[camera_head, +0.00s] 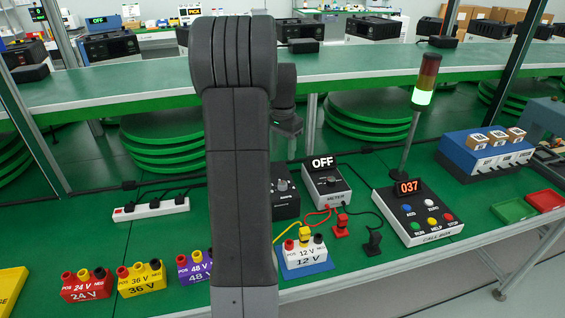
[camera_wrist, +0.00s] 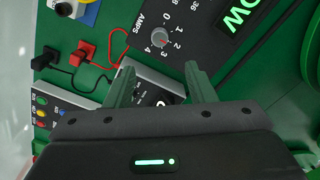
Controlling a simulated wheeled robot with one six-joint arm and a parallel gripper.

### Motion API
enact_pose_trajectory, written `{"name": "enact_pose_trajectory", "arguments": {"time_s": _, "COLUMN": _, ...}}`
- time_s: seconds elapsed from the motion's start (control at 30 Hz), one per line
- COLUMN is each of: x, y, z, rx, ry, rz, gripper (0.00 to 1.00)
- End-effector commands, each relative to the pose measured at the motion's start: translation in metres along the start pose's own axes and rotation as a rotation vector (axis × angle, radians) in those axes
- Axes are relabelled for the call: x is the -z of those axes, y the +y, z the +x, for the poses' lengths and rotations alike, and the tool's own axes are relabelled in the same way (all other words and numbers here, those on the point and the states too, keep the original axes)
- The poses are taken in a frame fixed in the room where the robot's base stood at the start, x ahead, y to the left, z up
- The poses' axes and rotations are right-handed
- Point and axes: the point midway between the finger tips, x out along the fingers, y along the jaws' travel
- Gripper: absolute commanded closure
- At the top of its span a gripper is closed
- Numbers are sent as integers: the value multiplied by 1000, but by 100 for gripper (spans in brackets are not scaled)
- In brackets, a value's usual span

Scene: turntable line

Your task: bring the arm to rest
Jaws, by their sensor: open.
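My arm (camera_head: 240,160) stands upright in the middle of the head view and hides part of the bench behind it. In the wrist view my gripper (camera_wrist: 159,68) is open, its two green fingers spread with nothing held between them. The fingers point over the bench at the meter (camera_wrist: 150,92) and a dark box with an AMPS dial (camera_wrist: 160,38). In the head view the meter (camera_head: 327,186) reads OFF. I cannot clearly make out the fingers in the head view.
Battery blocks stand along the front: red 24 V (camera_head: 86,287), yellow 36 V (camera_head: 141,278), purple 48 V (camera_head: 194,267), white 12 V (camera_head: 306,258). A call box (camera_head: 418,215) with a lamp tower (camera_head: 424,85) stands at right. A power strip (camera_head: 151,209) lies at left; its surroundings are clear.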

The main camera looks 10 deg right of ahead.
Motion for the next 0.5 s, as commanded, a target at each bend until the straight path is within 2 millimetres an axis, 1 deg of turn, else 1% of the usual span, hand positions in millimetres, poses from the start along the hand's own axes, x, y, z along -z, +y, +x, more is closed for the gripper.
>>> {"name": "enact_pose_trajectory", "arguments": {"time_s": 0.03, "x": 0, "y": 0, "z": -6, "rx": 1, "ry": 1, "rz": 0, "gripper": 50}}
{"name": "enact_pose_trajectory", "arguments": {"time_s": 0.17, "x": 0, "y": 0, "z": -13, "rx": 0, "ry": 0, "rz": 0, "gripper": 50}}
{"name": "enact_pose_trajectory", "arguments": {"time_s": 0.5, "x": 0, "y": 0, "z": -14, "rx": -1, "ry": -1, "rz": 0, "gripper": 50}}
